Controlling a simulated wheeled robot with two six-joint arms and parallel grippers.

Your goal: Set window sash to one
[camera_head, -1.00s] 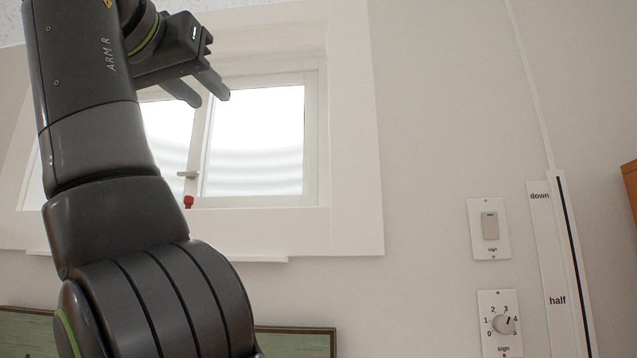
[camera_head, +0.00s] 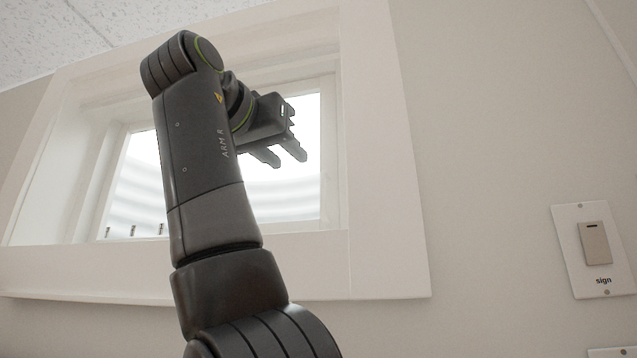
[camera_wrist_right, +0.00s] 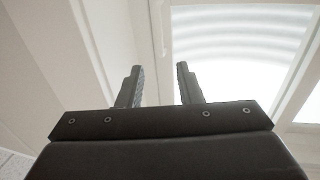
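The window (camera_head: 340,200) is a white-framed opening with bright panes in the head view. Its right pane (camera_head: 290,205) shows to the right of my arm, and its left part (camera_head: 135,185) to the left. My arm hides the middle, so the sash's exact position cannot be told. My right gripper (camera_head: 288,160) is in front of the right pane, fingers apart and empty. In the right wrist view, the gripper (camera_wrist_right: 159,69) is open, with a white frame strip (camera_wrist_right: 156,25) and a bright pane (camera_wrist_right: 235,45) beyond it. My left gripper is not in view.
Small dark marks (camera_head: 133,230) stand along the window's lower left edge. A light switch plate (camera_head: 590,250) is on the wall at right. The wall (camera_head: 480,150) between window and switch is bare. The white sill (camera_head: 390,285) runs below the window.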

